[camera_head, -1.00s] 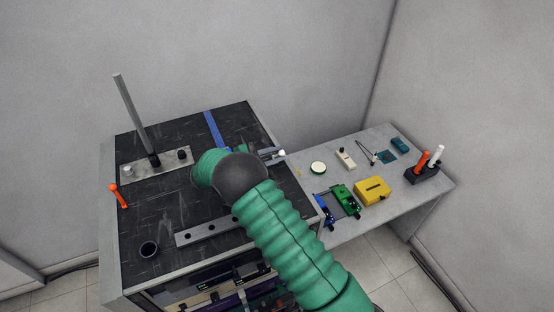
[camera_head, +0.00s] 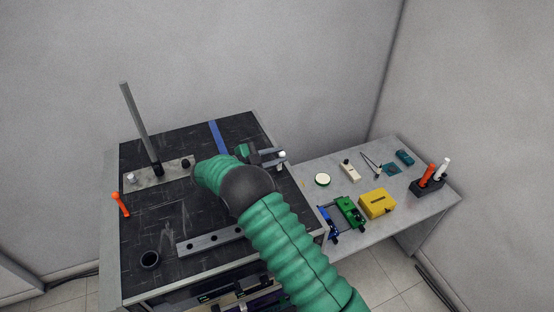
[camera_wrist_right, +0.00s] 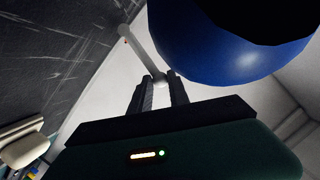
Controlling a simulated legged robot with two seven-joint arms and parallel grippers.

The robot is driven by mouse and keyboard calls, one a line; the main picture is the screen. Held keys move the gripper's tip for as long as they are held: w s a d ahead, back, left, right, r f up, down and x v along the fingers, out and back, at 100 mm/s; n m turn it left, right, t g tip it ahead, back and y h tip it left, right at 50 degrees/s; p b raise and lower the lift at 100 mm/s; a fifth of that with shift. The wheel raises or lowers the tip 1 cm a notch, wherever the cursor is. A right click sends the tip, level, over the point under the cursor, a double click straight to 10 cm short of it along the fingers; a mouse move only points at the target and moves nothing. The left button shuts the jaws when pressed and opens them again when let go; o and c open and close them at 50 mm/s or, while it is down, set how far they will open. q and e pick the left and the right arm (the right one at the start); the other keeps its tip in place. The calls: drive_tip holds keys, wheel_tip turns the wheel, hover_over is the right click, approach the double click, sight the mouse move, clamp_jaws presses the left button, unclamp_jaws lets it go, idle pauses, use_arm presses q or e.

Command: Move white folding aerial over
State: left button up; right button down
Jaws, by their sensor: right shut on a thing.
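My right gripper (camera_head: 272,157) is at the far right edge of the black-topped bench, with my green arm across the bench. It is shut on a white rod, which looks like a white folding aerial. Only its white end (camera_head: 282,154) shows in the head view. In the right wrist view the rod's jointed end (camera_wrist_right: 160,78) sits between the fingertips (camera_wrist_right: 160,92), and the rod slants up and left. Another white aerial (camera_head: 443,168) stands upright in a black holder (camera_head: 428,187) on the side table. My left gripper is not in view.
An orange aerial (camera_head: 427,173) shares the holder, and another orange one (camera_head: 119,203) is at the bench's left. A metal post (camera_head: 140,122) rises from a plate. A yellow box (camera_head: 377,203) and a green device (camera_head: 349,211) lie on the grey side table (camera_head: 300,172). A large blue rounded thing (camera_wrist_right: 220,55) is close to the wrist camera.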

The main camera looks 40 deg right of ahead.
drive_tip(key=shift+w, duration=0.1)
drive_tip(key=shift+w+d+b, duration=0.1)
drive_tip(key=shift+w+b, duration=0.3)
drive_tip(key=c, duration=2.2)
unclamp_jaws()
drive_tip(key=shift+w+d+r+b, duration=0.1)
drive_tip(key=shift+w+b, duration=0.1)
drive_tip(key=shift+w, duration=0.2)
drive_tip(key=shift+w+d+r+b, duration=0.1)
drive_tip(key=shift+w+b, duration=0.05)
drive_tip(key=shift+w, duration=0.2)
drive_tip(key=c, duration=2.2)
unclamp_jaws()
drive_tip(key=c, duration=2.2)
unclamp_jaws()
drive_tip(key=shift+f, duration=0.1)
drive_tip(key=c, duration=1.2)
unclamp_jaws()
drive_tip(key=shift+c, duration=0.2)
drive_tip(key=shift+o, duration=0.7)
drive_tip(key=shift+w+d+f, duration=0.15)
drive_tip(key=shift+w+d, duration=0.05)
drive_tip(key=shift+d, duration=0.05)
